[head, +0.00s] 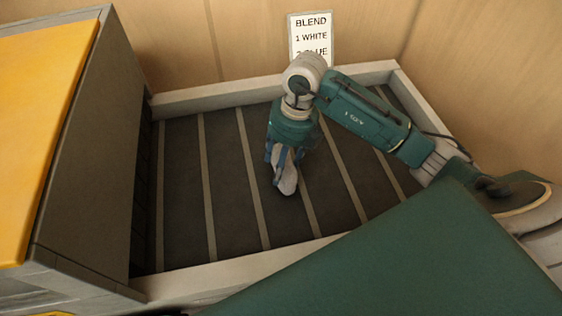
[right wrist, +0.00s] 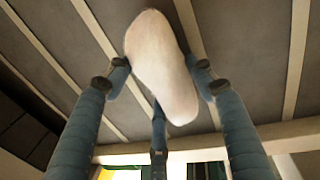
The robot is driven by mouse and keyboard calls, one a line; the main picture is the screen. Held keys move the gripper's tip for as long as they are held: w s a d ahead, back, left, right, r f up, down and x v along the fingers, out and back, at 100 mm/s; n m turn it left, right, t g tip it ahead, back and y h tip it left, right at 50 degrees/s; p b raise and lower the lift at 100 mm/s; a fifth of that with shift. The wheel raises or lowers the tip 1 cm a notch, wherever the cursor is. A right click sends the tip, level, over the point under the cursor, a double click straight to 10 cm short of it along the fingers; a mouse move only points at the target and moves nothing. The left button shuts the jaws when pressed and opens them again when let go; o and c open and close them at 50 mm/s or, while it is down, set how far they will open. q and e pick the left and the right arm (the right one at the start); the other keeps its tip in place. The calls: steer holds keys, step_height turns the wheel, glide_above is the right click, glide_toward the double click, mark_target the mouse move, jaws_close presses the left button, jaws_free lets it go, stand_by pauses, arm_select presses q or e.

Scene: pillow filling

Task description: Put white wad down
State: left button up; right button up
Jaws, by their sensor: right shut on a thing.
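The white wad (right wrist: 160,65) is a pale, elongated, soft-looking lump. In the right wrist view it sits between the blue-grey fingers of my right gripper (right wrist: 162,85), which are closed around it. In the head view the wad (head: 286,182) hangs below my right gripper (head: 283,165), over the middle of the dark slatted bed (head: 183,190). I cannot tell how high the wad is above the slats. My left gripper is not in view.
The slatted bed has a pale raised rim (head: 215,99) and is otherwise bare. A sign (head: 310,35) on the back wall reads BLEND, 1 WHITE, and a partly hidden line. A dark cabinet with an orange top (head: 40,80) stands at the left.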

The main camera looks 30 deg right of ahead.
steer(key=shift+f+b, duration=0.55)
steer(key=shift+f, duration=0.05)
steer(key=o, duration=1.2)
steer(key=shift+o, duration=0.2)
steer(key=shift+r, duration=0.25)
step_height(320, 180, up, 13)
steer(key=d, duration=0.2)
steer(key=shift+s+f, duration=0.15)
steer(key=shift+f, duration=0.05)
